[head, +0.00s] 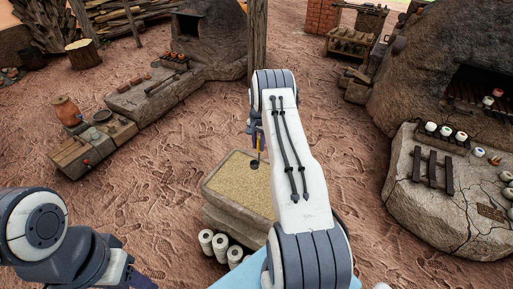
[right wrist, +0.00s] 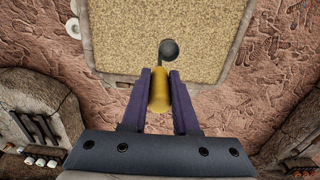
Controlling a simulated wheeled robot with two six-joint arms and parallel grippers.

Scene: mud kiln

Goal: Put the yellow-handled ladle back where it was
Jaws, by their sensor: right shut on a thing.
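The yellow-handled ladle (right wrist: 159,92) is between the fingers of my right gripper (right wrist: 160,95) in the right wrist view. The gripper is shut on its yellow handle, and the dark round bowl (right wrist: 169,49) points away from the fingers. In the head view the ladle (head: 256,158) hangs bowl down over the sand-coloured top of a block (head: 213,191). My right gripper (head: 260,139) is partly hidden behind my arm there. I cannot tell whether the bowl touches the top. My left arm is at the lower left; its gripper fingers are not clearly visible.
White cylinders (head: 220,243) stand at the block's front. A low stone bench (head: 130,110) with pots and tools lies at left. A kiln ledge (head: 455,200) with dark bars (head: 432,168) and small pots is at right. Bare mud floor lies between.

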